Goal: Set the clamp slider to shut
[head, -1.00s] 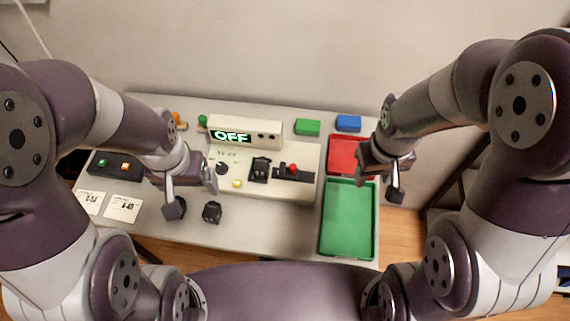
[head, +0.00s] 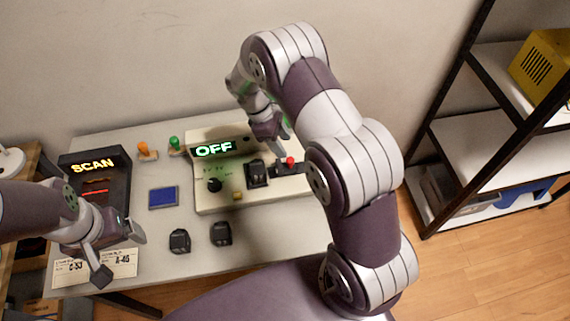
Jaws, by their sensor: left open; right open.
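The light panel (head: 225,200) stands on the table with a display reading OFF (head: 213,149) at its back. What looks like the clamp slider is a dark track with a red knob (head: 290,161) at the panel's right side, partly hidden by my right arm. Its shut end cannot be told. My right gripper (head: 275,133) is open, just behind and left of the red knob, with no contact visible. My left gripper (head: 120,254) is open and empty over the table's left front, by the printed cards (head: 122,262).
A black switch (head: 257,173), a round dial (head: 214,185) and a yellow button (head: 237,196) are on the panel. Two black blocks (head: 180,240) lie in front. A SCAN unit (head: 92,164) stands left, with a blue pad (head: 163,197) beside it. My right arm hides the table's right side.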

